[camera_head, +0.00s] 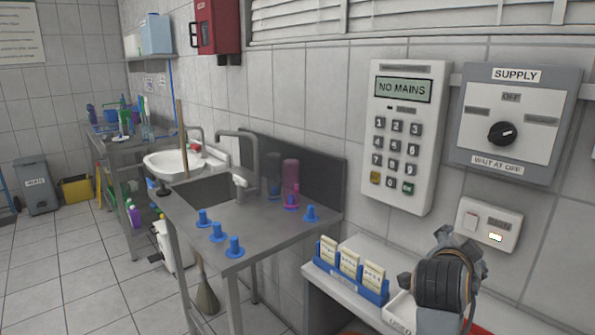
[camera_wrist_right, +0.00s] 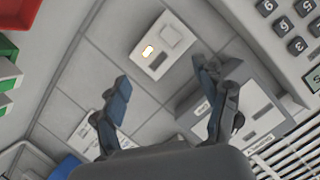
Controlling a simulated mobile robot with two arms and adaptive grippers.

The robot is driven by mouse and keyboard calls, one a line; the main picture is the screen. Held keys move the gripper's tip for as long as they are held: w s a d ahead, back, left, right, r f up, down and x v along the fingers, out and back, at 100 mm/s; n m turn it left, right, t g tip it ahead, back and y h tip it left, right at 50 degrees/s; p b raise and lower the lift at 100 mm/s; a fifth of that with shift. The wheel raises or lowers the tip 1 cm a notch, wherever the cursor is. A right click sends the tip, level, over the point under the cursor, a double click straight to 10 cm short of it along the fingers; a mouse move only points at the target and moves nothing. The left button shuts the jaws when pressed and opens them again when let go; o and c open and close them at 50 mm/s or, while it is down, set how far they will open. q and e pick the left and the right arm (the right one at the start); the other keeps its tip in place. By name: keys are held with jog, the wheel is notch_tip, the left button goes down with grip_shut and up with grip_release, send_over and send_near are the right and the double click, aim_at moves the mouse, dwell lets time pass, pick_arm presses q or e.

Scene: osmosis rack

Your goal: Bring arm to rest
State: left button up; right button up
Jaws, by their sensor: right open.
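My right gripper (camera_head: 428,262) is at the lower right of the head view, seen mostly from behind its dark round wrist, in front of the wall and over the shelf. In the right wrist view my right gripper (camera_wrist_right: 161,73) has its two fingers spread apart with nothing between them. Beyond the fingertips is a white switch plate (camera_wrist_right: 163,45) with a lit lamp. The same switch plate (camera_head: 489,223) is just above and right of the gripper in the head view. My left gripper is not in view.
A keypad panel (camera_head: 407,136) reading "NO MAINS" and a SUPPLY dial box (camera_head: 515,122) are on the wall above. A blue card holder (camera_head: 350,279) stands on the shelf left of the gripper.

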jog(key=s+a+f+n+g+y, duration=0.25)
jog(key=s+f+n, duration=0.35)
jog(key=f, duration=0.5)
jog(key=s+a+f+n+g+y, duration=0.1)
jog(key=s+a+f+n+y, duration=0.2)
jog(key=s+f, duration=0.6)
jog(key=s+a+f+n+g+y, duration=0.2)
jog(key=s+a+f+n, duration=0.3)
jog(key=s, duration=0.5)
jog(key=s+a+f+n+g+y, duration=0.2)
jog(key=s+a+f+n+g, duration=0.1)
jog(key=s+f, duration=0.55)
notch_tip(320, 180, down, 27)
jog(key=s, duration=0.2)
jog(key=s+d+f+g, duration=0.1)
jog(key=s+f, duration=0.6)
jog(key=s, duration=0.1)
jog(key=s+d+f+g, duration=0.1)
jog(key=s+d+f, duration=0.1)
jog(key=s+f, duration=0.5)
jog(key=shift+s+d, duration=0.25)
jog(key=shift+s, duration=0.4)
